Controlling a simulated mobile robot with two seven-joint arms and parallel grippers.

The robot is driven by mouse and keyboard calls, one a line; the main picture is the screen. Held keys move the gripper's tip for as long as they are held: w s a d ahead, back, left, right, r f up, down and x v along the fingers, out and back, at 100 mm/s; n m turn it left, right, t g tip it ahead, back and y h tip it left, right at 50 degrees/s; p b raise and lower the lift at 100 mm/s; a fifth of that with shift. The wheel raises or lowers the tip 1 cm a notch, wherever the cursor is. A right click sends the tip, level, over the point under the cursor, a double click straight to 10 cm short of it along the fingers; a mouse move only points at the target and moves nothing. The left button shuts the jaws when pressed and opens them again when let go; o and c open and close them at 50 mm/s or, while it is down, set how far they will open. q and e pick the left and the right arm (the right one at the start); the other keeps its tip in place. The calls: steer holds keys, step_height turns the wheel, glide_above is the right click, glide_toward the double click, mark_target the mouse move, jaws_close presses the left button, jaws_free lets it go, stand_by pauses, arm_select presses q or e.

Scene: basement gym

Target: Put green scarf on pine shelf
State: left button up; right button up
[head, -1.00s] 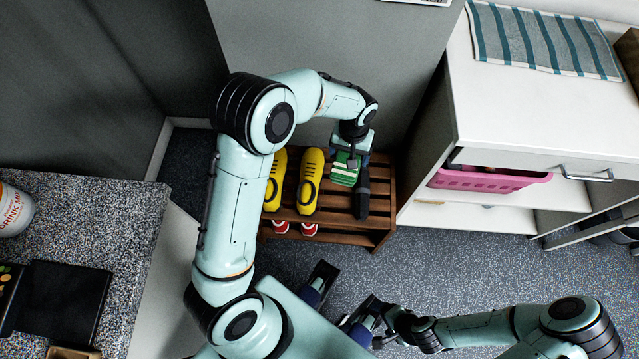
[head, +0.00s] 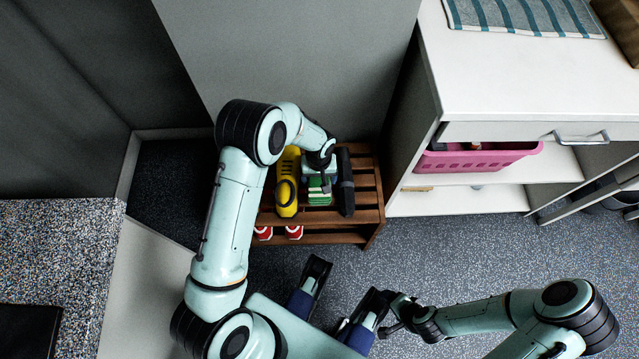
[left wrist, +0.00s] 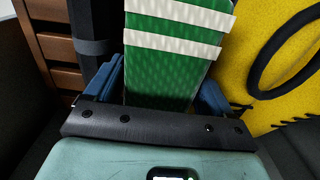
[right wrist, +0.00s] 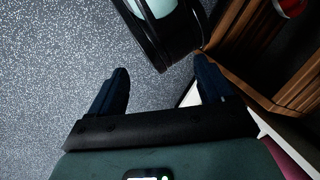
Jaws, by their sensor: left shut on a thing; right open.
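The green scarf (head: 320,200), folded with pale stripes, is at the top of the slatted brown wooden rack (head: 368,190), which looks like the pine shelf. My left gripper (head: 319,183) is shut on it from above. In the left wrist view the scarf (left wrist: 170,65) sits between the two blue fingers (left wrist: 160,85). Whether its lower end touches the slats I cannot tell. My right gripper (head: 388,315) is low beside my base; in the right wrist view its fingers (right wrist: 160,72) are apart and empty.
A yellow shoe (head: 287,185) stands left of the scarf and a black object (head: 346,182) right of it, both close. Red-and-white shoes (head: 294,232) are on the lower level. A white cabinet (head: 465,203) with a pink basket (head: 480,160) stands to the right.

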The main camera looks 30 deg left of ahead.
arm_select(q)
step_height(320, 180, down, 5)
steer(key=shift+r+b, duration=0.15)
steer(key=shift+b, duration=0.35)
arm_select(e)
steer(key=shift+w+d+f, duration=0.4)
steer(key=shift+w+f, duration=0.2)
steer(key=shift+w, duration=0.25)
arm_select(q)
steer(key=shift+f, duration=0.2)
steer(key=o, duration=1)
arm_select(e)
steer(key=shift+w+d+f+t, duration=0.1)
steer(key=shift+w+f+t, duration=0.05)
steer(key=shift+t, duration=0.15)
